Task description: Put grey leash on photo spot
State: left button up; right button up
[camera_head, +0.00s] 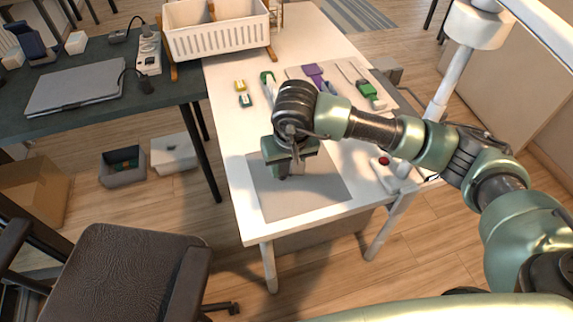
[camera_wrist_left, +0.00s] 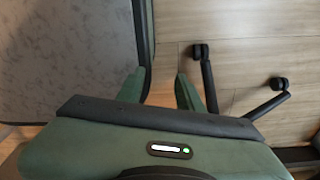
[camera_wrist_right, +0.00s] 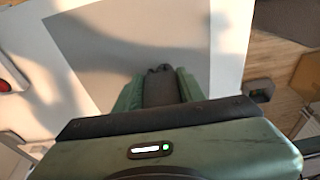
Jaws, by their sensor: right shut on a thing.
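My right gripper (camera_head: 285,173) is low over the grey photo spot (camera_head: 320,197), a flat mat at the front of the white table. In the right wrist view, its fingers (camera_wrist_right: 158,90) are shut on the grey leash (camera_wrist_right: 160,88), a dark grey bundle, above the lighter mat (camera_wrist_right: 115,40). I cannot tell whether the leash touches the mat. My arm and gripper hide most of the leash in the head view. My left gripper (camera_wrist_left: 160,88) shows only in its own wrist view. It is open and empty, away from the table.
A purple leash (camera_head: 314,74) and a green one (camera_head: 367,90) lie farther back on the table. A white crate (camera_head: 218,38) stands at the back left. A red button (camera_head: 384,161) is right of the mat. A dark chair (camera_head: 125,270) stands at the front left.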

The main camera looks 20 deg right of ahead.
jog(key=shift+f, duration=0.1)
jog(key=o, duration=1.3)
jog(key=shift+r, duration=0.55)
jog(key=b+v, duration=0.1)
jog(key=v, duration=1)
jog(key=shift+s+r, duration=0.1)
jog(key=shift+s, duration=0.05)
